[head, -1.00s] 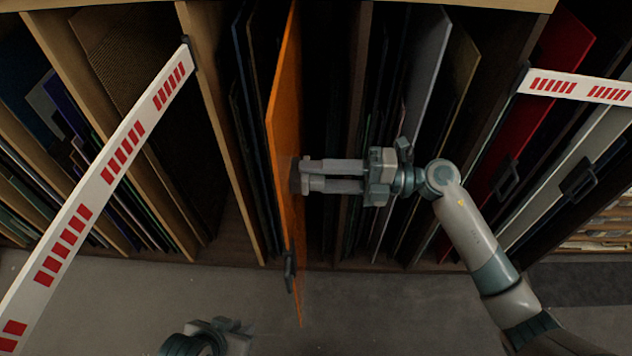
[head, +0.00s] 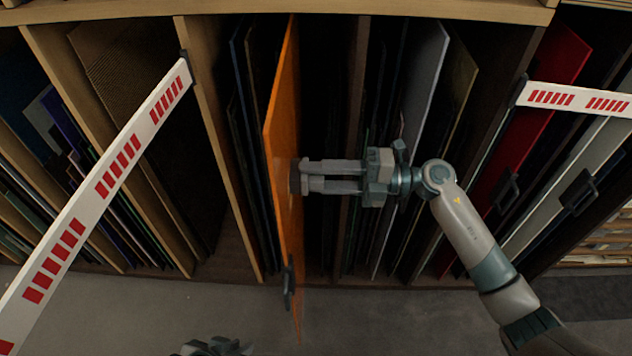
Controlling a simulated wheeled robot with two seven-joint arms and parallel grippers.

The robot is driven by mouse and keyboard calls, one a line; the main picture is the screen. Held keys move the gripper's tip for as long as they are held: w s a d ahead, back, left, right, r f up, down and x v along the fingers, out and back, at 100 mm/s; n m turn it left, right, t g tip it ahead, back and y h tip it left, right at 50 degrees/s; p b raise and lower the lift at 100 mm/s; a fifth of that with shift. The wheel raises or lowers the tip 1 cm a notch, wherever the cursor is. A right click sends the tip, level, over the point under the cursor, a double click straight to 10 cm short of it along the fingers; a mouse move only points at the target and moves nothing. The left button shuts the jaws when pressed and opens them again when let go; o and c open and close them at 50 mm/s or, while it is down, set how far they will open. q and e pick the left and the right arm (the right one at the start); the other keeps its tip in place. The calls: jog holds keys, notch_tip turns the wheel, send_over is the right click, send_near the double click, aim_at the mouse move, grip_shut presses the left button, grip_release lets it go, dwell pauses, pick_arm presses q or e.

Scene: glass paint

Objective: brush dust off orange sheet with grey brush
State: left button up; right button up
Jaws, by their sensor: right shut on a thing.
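The orange sheet (head: 283,120) stands upright, edge toward me, in the middle bay of the rack, with a dark handle (head: 289,285) low on its front edge. My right gripper (head: 303,177) reaches in from the right, its fingers pointing left at the sheet's right face. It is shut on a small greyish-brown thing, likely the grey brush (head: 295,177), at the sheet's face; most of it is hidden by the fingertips. My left gripper (head: 217,347) shows only in part at the bottom edge, and its fingers cannot be made out. Dust on the sheet is too faint to tell.
A white barrier with red marks (head: 95,205) slants across the left bays, and another (head: 575,100) crosses the right bay. A red sheet (head: 535,110) and other panels stand at right. Wooden dividers (head: 222,140) flank the middle bay. The grey floor in front is clear.

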jog(key=shift+w+b, duration=0.35)
jog(key=shift+w, duration=0.8)
jog(key=shift+d, duration=0.15)
jog(key=shift+d, duration=2.8)
jog(key=d+b, duration=0.1)
jog(key=d, duration=0.2)
